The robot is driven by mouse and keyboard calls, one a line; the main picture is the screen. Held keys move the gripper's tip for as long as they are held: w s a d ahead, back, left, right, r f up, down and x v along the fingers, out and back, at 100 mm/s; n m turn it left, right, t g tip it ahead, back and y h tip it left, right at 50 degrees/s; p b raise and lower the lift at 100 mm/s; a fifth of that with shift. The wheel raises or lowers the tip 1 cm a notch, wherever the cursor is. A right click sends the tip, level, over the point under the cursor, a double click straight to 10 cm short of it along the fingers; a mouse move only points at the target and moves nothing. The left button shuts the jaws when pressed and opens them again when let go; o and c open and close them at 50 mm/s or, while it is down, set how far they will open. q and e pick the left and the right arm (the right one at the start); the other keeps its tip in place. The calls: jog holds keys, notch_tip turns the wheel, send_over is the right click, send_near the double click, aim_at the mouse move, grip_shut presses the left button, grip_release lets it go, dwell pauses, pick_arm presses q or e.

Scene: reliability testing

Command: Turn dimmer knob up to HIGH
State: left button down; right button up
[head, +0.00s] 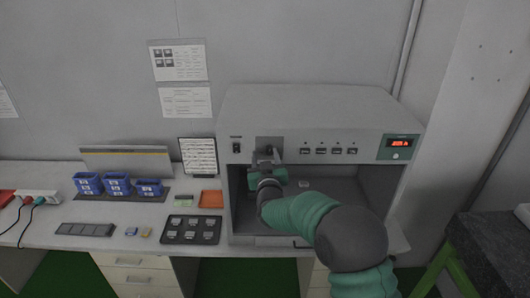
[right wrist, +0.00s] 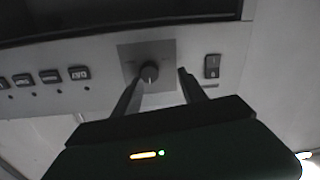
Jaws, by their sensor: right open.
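The dimmer knob (right wrist: 149,72) is a small dark round knob with a light pointer mark. It sits on a square grey plate (right wrist: 150,56) on the front panel of a grey bench unit. In the right wrist view my right gripper (right wrist: 159,77) is open, with one finger on each side of the knob; I cannot tell whether either touches it. In the head view my right gripper (head: 265,160) is at the panel just below the plate (head: 272,141) and mostly hides the knob. The lettering around the knob is too small to read. My left gripper is not in view.
The grey unit (head: 300,104) has a rocker switch (head: 236,147) left of the knob, several small buttons (head: 329,150) to its right and a red display (head: 399,143). Blue bins (head: 117,184) and a dark tray (head: 191,230) stand on the bench at left. The unit's bay is open below.

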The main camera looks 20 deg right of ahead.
jog(key=shift+d+r, duration=0.2)
jog(key=shift+d, duration=0.3)
jog(key=shift+d+r, duration=0.15)
jog(key=shift+d, duration=0.35)
jog(key=shift+s+d, duration=0.15)
jog(key=shift+d, duration=0.1)
jog(key=c, duration=0.7)
jog(key=shift+r, duration=0.1)
grip_shut()
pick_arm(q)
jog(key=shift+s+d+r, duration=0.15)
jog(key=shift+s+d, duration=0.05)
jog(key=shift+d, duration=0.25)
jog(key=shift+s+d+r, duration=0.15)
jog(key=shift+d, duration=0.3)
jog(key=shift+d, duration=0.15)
pick_arm(e)
jog(key=shift+a, duration=0.1)
